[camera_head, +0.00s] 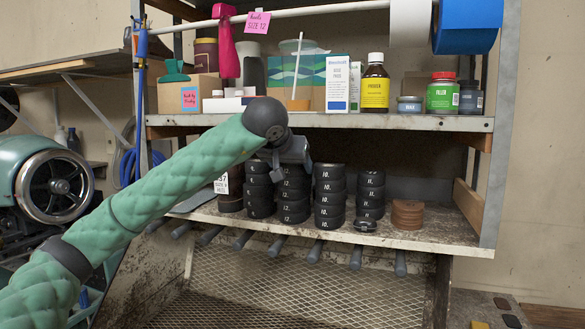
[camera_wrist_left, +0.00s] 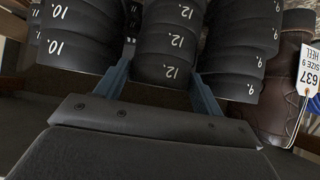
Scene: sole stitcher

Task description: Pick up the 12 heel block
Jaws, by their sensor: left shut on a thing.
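Black heel blocks stand in stacks on the lower shelf. The 12 stack (camera_head: 293,205) is in the head view, between the 9 stack (camera_head: 259,194) and the 10 stack (camera_head: 328,200). My left gripper (camera_head: 294,172) reaches in over the 12 stack from above, and my arm hides part of it. In the left wrist view, upside down, the two blue fingers of my left gripper (camera_wrist_left: 162,74) are shut on the end 12 heel block (camera_wrist_left: 160,72), one at each side. The other 12 blocks line up right behind it. My right gripper is not in view.
The 11 stack (camera_head: 371,192), a loose black block (camera_head: 365,225) and brown discs (camera_head: 407,215) stand to the right. Neighbouring stacks are close to the fingers. The upper shelf (camera_head: 400,122), with bottles and boxes, hangs above. A tagged brown shoe (camera_wrist_left: 275,95) is beside the 9 stack.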

